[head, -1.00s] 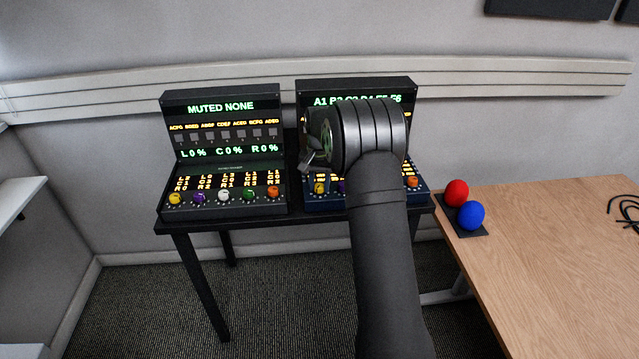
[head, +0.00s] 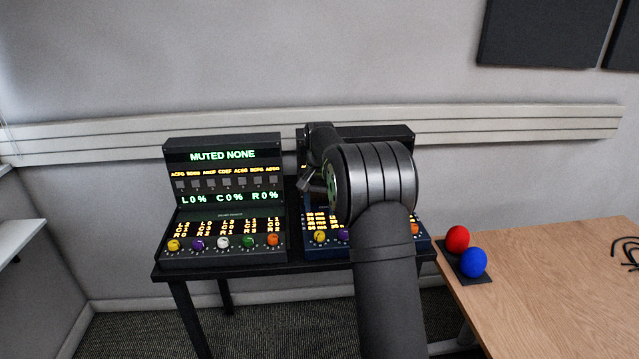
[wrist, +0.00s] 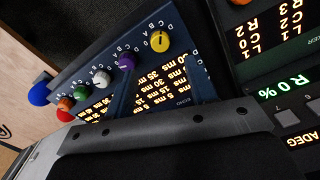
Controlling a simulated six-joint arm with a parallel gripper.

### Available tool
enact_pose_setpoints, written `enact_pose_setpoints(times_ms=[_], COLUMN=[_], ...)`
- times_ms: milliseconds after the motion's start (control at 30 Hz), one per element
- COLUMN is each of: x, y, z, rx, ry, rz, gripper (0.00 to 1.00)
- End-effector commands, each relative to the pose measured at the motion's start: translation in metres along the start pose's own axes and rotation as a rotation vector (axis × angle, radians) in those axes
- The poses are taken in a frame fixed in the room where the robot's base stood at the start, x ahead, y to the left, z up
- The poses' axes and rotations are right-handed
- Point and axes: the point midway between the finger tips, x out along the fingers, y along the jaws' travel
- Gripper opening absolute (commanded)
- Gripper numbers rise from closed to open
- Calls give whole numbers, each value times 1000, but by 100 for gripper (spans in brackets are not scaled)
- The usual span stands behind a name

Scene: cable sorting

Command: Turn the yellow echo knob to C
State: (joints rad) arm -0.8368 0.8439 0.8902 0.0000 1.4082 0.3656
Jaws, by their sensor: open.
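The yellow echo knob (wrist: 160,41) is at the end of a knob row on the blue panel (wrist: 200,72) in the wrist view, with letters A to D around it. I cannot tell for sure which letter it points to. In the head view the yellow knob (head: 320,235) is at the left end of the right-hand console's row. My gripper (wrist: 160,66) is open, with its two fingers apart over the panel's lit text and short of the yellow knob. Nothing is between them. In the head view my gripper (head: 309,183) is small and dark above the yellow knob.
The purple knob (wrist: 126,62) is beside the yellow one, near one finger. White (wrist: 102,78), green and orange knobs follow. Another console (head: 222,205), with its own yellow knob, stands at left. Red (head: 457,239) and blue (head: 473,262) balls sit on the wooden table (head: 560,290).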

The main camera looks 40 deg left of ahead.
Motion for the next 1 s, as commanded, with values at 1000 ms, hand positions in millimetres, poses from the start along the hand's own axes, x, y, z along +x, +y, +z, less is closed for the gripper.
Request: enact_pose_setpoints(times_ms=[1000], x=[-81], y=[0], z=[0], rx=[0], ry=[0], rz=[0], gripper=[51])
